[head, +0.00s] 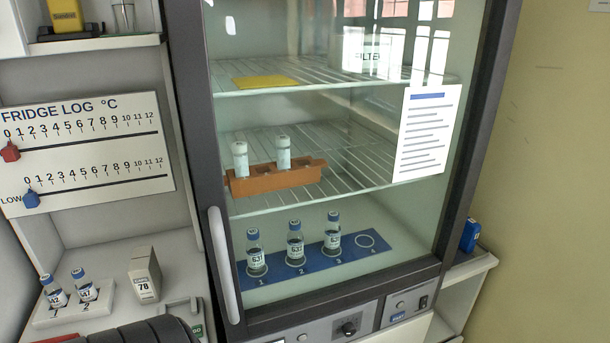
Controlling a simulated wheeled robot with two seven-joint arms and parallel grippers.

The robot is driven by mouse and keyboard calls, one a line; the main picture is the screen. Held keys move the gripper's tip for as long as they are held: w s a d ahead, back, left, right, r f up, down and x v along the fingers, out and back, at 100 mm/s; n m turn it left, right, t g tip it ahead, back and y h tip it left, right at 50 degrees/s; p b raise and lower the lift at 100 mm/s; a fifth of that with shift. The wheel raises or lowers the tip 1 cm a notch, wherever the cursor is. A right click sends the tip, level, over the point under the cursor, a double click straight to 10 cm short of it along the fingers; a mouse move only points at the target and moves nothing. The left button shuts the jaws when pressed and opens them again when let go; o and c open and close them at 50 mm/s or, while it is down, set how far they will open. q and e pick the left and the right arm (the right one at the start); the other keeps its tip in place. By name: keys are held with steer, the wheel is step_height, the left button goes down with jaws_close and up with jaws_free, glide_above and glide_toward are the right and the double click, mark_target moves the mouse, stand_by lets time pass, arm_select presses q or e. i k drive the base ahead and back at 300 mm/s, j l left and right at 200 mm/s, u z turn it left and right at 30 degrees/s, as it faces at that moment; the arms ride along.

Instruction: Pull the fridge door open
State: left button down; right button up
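The fridge (335,170) stands in the middle of the head view, with a dark-framed glass door (185,110) that looks closed. Its pale vertical handle (224,265) is on the lower left side of the door frame. Through the glass, an orange rack (275,178) with two white-capped vials sits on the middle shelf. Three blue-capped vials stand on a blue numbered mat (345,258) at the bottom; position 4 is empty. Neither of my grippers can be made out in view. A dark ribbed shape at the bottom left may be part of my arm.
Left of the fridge, a white block (75,312) holds two vials beside a grey box (145,275) marked 78. A fridge log board (90,150) hangs above. A control panel (345,325) lies below the door. A blue object (470,235) sits on the right-hand shelf.

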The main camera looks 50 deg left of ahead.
mark_target(428, 117)
steer(key=u, duration=1.25)
